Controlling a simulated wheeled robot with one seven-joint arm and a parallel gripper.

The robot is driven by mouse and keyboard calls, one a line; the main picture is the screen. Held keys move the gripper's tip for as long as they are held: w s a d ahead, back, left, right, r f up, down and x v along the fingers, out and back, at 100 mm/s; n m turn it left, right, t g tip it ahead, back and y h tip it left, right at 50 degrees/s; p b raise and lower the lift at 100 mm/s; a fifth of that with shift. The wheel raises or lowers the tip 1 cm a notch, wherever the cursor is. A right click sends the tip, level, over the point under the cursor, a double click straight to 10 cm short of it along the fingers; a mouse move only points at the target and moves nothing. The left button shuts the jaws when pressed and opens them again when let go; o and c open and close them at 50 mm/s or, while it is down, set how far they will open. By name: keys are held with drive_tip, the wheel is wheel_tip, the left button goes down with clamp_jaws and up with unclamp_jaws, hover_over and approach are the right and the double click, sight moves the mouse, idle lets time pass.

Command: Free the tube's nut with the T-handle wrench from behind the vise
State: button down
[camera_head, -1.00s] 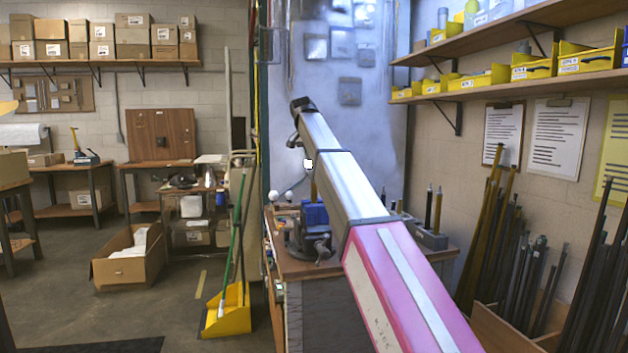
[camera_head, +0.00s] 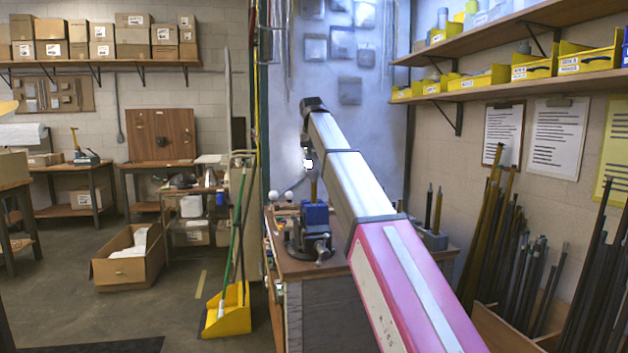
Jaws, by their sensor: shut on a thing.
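The blue-and-dark vise (camera_head: 311,238) stands on the bench at the near left corner. A brass-coloured upright tube (camera_head: 313,190) rises from its jaws; its nut is too small to make out. My gripper (camera_head: 305,150) hangs from the far end of my arm, above the vise and the tube. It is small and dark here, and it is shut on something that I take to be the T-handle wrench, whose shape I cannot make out. My arm hides part of the bench right of the vise.
A small white bulb-like thing (camera_head: 308,164) on a curved grey stem is close to my gripper. Dark upright rods (camera_head: 433,210) stand on the bench at right. A blue-grey panel (camera_head: 350,120) is behind.

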drive_tip(key=shift+n, duration=0.3)
drive_tip(key=shift+n+y, duration=0.8)
drive_tip(key=shift+n, duration=0.8)
drive_tip(key=shift+r+n+y, duration=0.1)
drive_tip(key=shift+n+y, duration=0.2)
drive_tip(key=shift+n, duration=0.7)
drive_tip(key=shift+n+g+y, duration=0.3)
drive_tip(key=shift+n, duration=0.4)
drive_tip(key=n, duration=0.3)
drive_tip(key=shift+g+y, duration=0.4)
